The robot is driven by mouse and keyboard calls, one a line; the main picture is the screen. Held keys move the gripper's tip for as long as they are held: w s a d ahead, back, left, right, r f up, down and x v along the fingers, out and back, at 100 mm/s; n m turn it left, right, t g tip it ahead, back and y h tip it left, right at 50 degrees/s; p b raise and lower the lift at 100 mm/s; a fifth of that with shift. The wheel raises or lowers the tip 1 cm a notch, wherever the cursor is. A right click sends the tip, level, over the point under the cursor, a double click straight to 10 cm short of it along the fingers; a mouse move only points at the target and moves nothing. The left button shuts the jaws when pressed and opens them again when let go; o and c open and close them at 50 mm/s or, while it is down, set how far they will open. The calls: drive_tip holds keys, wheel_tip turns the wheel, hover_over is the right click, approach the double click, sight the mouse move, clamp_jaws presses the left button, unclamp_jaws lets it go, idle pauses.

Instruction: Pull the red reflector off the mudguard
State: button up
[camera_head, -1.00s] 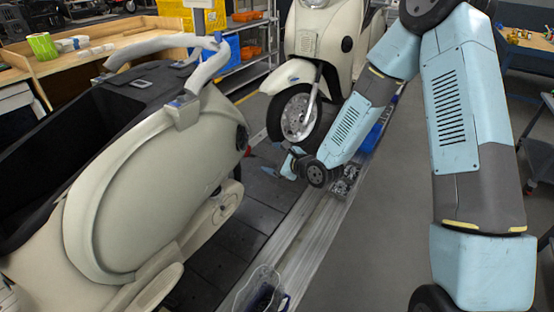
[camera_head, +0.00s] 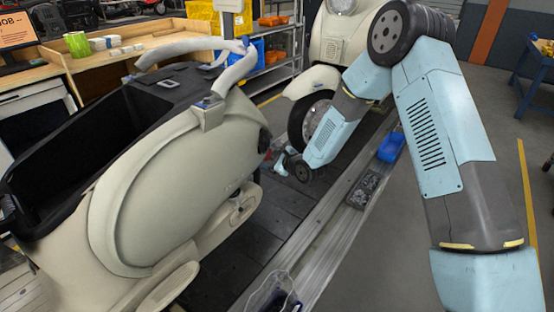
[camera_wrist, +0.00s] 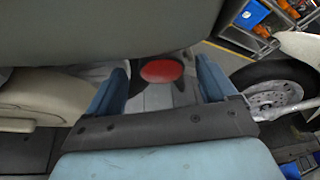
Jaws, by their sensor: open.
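The red oval reflector (camera_wrist: 162,71) shows in the wrist view, in front of a grey and dark part that seems to be the mudguard (camera_wrist: 154,98). My gripper (camera_wrist: 161,74) is open, with one blue finger on each side of the reflector and visible gaps between. Whether the fingertips reach past the reflector is hard to tell. In the head view my gripper (camera_head: 279,166) is small, low behind the rear end of the near cream scooter (camera_head: 180,185). The reflector is not clearly visible there.
A second cream scooter (camera_head: 322,80) stands behind, its front wheel (camera_head: 312,118) close to my arm. The conveyor's metal rail (camera_head: 325,240) runs along the right side. A clear container (camera_head: 272,292) is at the front.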

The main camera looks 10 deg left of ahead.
drive_tip(key=shift+w+a, duration=0.1)
drive_tip(key=c, duration=1.4)
drive_tip(key=shift+f, duration=0.1)
drive_tip(key=shift+c, duration=0.2)
drive_tip(key=shift+s+d, duration=0.25)
drive_tip(key=shift+d, duration=0.35)
drive_tip(key=shift+s+d, duration=0.25)
drive_tip(key=shift+d, duration=0.35)
drive_tip(key=s+d, duration=0.3)
drive_tip(key=d, duration=0.5)
drive_tip(key=shift+s, duration=0.25)
idle(0.5)
drive_tip(key=shift+d, duration=0.15)
